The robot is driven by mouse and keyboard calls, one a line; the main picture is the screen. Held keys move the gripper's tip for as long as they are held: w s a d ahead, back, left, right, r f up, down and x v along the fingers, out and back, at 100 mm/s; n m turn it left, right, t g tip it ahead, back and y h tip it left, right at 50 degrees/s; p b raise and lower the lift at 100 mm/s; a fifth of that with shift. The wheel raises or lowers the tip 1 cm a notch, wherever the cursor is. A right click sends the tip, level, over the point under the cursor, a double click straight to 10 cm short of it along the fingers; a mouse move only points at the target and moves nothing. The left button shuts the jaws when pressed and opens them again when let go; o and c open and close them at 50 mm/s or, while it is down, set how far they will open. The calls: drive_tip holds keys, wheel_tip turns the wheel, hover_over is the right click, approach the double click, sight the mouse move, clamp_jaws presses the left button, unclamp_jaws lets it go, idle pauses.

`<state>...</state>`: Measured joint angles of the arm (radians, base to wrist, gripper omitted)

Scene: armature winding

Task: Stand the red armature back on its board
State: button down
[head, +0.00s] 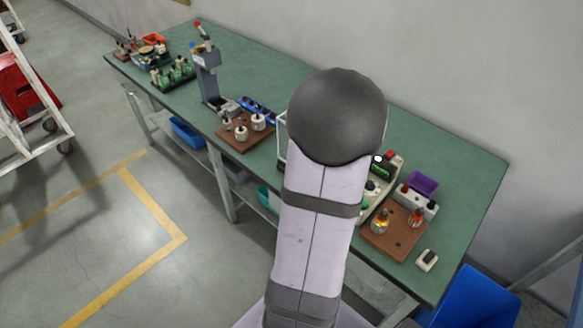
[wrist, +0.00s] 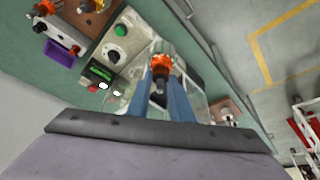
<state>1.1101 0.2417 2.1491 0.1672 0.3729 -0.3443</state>
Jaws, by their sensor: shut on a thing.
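My gripper (wrist: 163,82) shows in the wrist view with its two blue fingers shut on the red armature (wrist: 161,65), an orange-red piece with a dark shaft. The armature is in front of a clear guard on a winding machine; I cannot tell whether it touches the machine. In the head view my arm hides the gripper and the held armature. A brown board (head: 377,238) at the right of the bench carries a yellow-orange armature (head: 381,224) and an orange-red one (head: 416,217). The board's edge also shows at the top left of the wrist view (wrist: 92,30).
The machine's control panel (wrist: 112,55) has a green display and knobs, between guard and board. A purple bin (head: 423,185) and a small white switch box (head: 427,260) are near the board. Another brown board (head: 238,140) with pale parts and a grey press (head: 207,75) stand farther left.

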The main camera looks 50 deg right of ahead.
drive_tip(key=s+d+r+m+g+p, duration=0.1)
drive_tip(key=s+d+m, duration=0.2)
drive_tip(key=s, duration=0.6)
drive_tip(key=s+d+r+m+g+p, duration=0.1)
drive_tip(key=s+d+r+m, duration=0.15)
drive_tip(key=s, duration=0.65)
drive_tip(key=s+f+m+h+b, duration=0.1)
drive_tip(key=s+f+m+b, duration=0.1)
drive_tip(key=s+f, duration=0.3)
wheel_tip(320, 180, down, 3)
drive_tip(key=shift+d+f+g, duration=0.1)
drive_tip(key=shift+d+g, duration=0.15)
drive_tip(key=shift+g, duration=0.05)
drive_tip(key=shift+f+b, duration=0.1)
drive_tip(key=shift+b, duration=0.3)
drive_tip(key=shift+f+b, duration=1.7)
drive_tip(key=shift+f, duration=0.3)
drive_tip(key=shift+f+b, duration=1.25)
drive_tip(key=shift+f, duration=0.15)
drive_tip(key=c, duration=1.5)
unclamp_jaws()
drive_tip(key=shift+a, duration=0.1)
